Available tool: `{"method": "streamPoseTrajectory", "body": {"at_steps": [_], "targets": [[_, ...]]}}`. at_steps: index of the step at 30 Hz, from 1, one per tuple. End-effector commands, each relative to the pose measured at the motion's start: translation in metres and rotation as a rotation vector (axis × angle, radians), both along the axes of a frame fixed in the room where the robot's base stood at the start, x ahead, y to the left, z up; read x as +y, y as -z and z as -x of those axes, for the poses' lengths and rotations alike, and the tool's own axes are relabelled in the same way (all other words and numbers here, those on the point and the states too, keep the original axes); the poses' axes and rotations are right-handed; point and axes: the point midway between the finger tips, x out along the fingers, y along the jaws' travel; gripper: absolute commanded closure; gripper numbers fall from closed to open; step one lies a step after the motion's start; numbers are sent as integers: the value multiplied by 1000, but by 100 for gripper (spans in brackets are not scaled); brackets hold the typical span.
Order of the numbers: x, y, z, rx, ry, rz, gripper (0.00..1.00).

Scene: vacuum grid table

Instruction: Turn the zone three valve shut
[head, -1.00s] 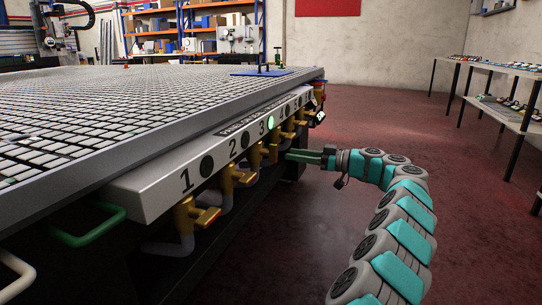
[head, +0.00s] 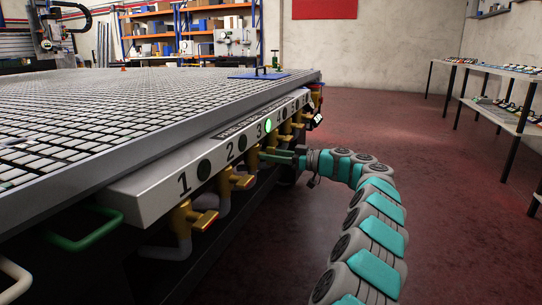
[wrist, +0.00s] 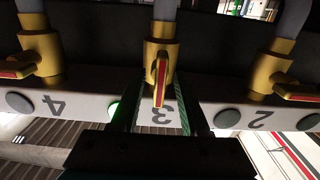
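The zone three valve (wrist: 162,55) is a yellow body in the middle of the wrist view, which shows the panel upside down. Its red-and-yellow handle (wrist: 160,82) points toward the wrist camera, over the printed 3. My gripper (wrist: 158,105) is open, with one green-edged finger on each side of the handle and gaps visible between. I cannot tell how deep the handle sits between them. In the head view my gripper (head: 281,157) reaches from the right to the zone three valve (head: 253,159), partly covering the valves there. A green lamp (head: 265,126) glows beside the 3.
The valve at 4 (wrist: 43,50) and the valve at 2 (wrist: 272,72) flank it, their handles pointing sideways in the wrist view. The grid table (head: 110,108) spreads above the panel. Open red floor (head: 440,190) lies right of my arm. Shelves (head: 500,115) stand along the wall.

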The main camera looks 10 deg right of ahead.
Motion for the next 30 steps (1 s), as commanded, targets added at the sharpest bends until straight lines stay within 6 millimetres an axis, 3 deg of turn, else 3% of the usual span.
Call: {"method": "streamPoseTrajectory", "body": {"at_steps": [1,12,30], "targets": [[0,0,0,0,0,0,60],[-1,0,0,0,1,0,100],[-1,0,0,19,0,-11,100]]}}
